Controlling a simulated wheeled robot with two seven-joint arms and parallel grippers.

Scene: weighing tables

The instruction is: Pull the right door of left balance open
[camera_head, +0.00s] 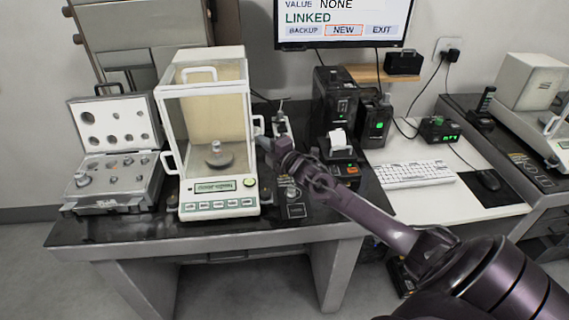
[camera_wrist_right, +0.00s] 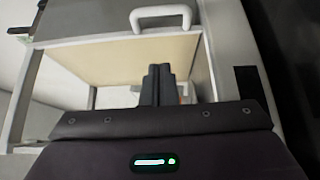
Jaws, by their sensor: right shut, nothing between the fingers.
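The left balance (camera_head: 219,184) is a white draft-shield case with clear panes, standing on the dark table. Its right door has a small white handle (camera_head: 259,127) on the case's right side. My right gripper (camera_head: 265,143) is just right of that side, close to the handle; I cannot tell whether it touches. In the right wrist view its fingers (camera_wrist_right: 158,84) are together and empty, in front of the balance's panes. A white loop handle (camera_wrist_right: 161,17) shows beyond them on the frame; which door it belongs to is unclear. My left gripper is not in view.
An open weight case (camera_head: 112,165) stands left of the balance, with a front-left weight (camera_head: 82,179). A printer (camera_head: 340,147) and black devices stand to the right. A white desk with a keyboard (camera_head: 413,173) lies beyond my right arm. Another balance (camera_head: 530,82) is far right.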

